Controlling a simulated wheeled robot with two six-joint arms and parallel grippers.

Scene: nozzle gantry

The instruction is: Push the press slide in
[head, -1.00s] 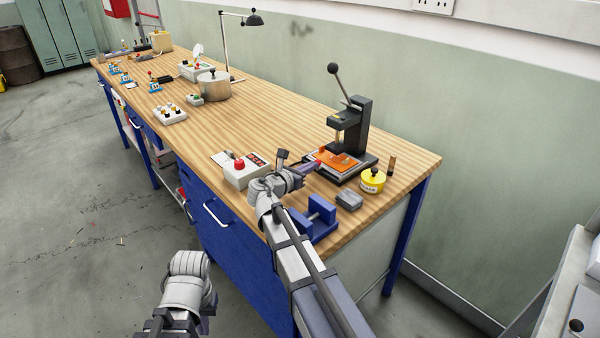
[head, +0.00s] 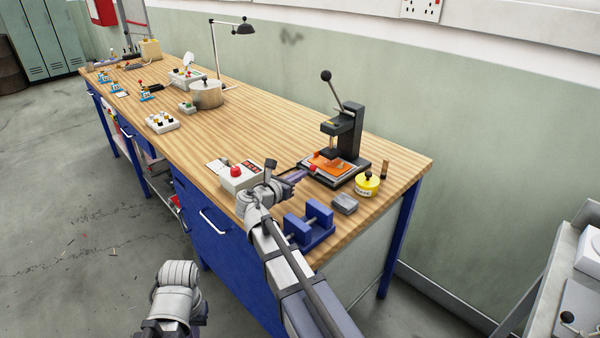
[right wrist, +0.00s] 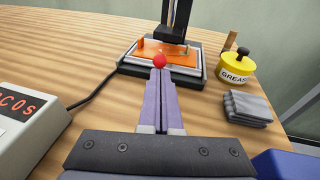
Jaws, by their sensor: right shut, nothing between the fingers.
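The black press (head: 347,130) stands on the bench near its right end, with a lever ending in a ball. Its orange slide plate (head: 328,162) lies on the press base, under the ram, with a red knob (head: 314,169) on its near edge. My right gripper (head: 302,174) is shut and empty, with its fingers pointing at the knob. In the right wrist view the fingertips (right wrist: 160,73) are directly in front of the knob (right wrist: 159,60); I cannot tell whether they touch it. My left arm shows at the bottom; its gripper does not show.
A control box with a red button (head: 236,171) stands left of my right gripper. A blue vise (head: 310,225), a grey folded cloth (head: 344,204) and a yellow grease tin (head: 367,185) are to its right.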

